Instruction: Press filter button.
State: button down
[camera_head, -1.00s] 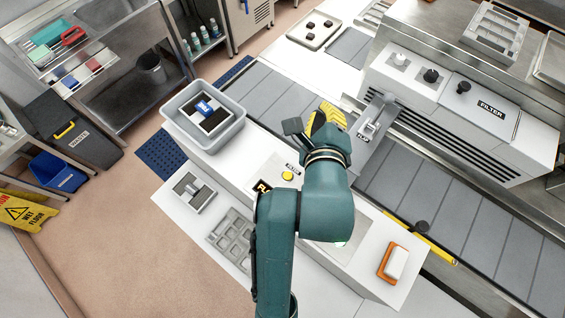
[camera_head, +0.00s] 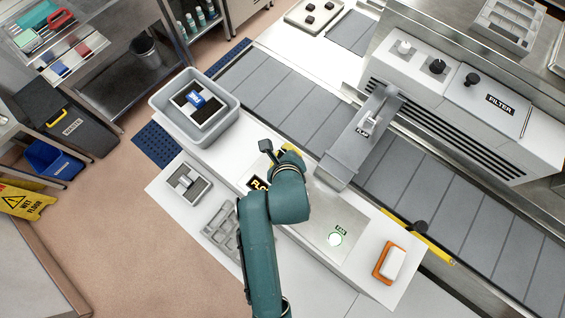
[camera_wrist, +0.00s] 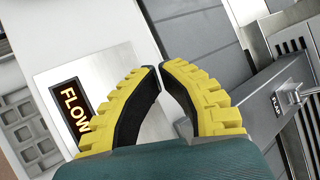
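The white control panel (camera_head: 318,222) lies under my arm. It carries a lit FLOW display (camera_head: 258,184) and a green-white button (camera_head: 335,239) with a small green label. The yellow round button seen on this panel earlier is hidden behind my wrist. My gripper (camera_wrist: 160,68), with yellow ribbed fingers and black pads, has its tips almost together with nothing between them. It hangs over the panel, beside the FLOW display (camera_wrist: 73,112) in the wrist view. A grey box labelled FILTER (camera_head: 498,104) with a black knob stands at the right, away from my gripper.
A grey flap arm (camera_head: 360,140) crosses the conveyor (camera_head: 290,98) just right of my gripper. A grey tub (camera_head: 222,124) stands at the panel's far left end. An orange-and-white block (camera_head: 390,263) lies at the near right end.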

notch_tip(320, 180, down, 7)
jog(key=b, duration=0.6)
jog(key=shift+b, duration=0.3)
jog(key=shift+f+b, duration=0.3)
jog(key=shift+f, duration=0.55)
jog(key=shift+f, duration=0.1)
jog(key=shift+f, duration=0.35)
jog(key=shift+f+b, duration=0.3)
jog(key=shift+f, duration=0.15)
dwell(0.7)
jog(key=shift+r, duration=0.1)
jog(key=shift+r+p, duration=0.8)
jog(key=shift+p, duration=0.1)
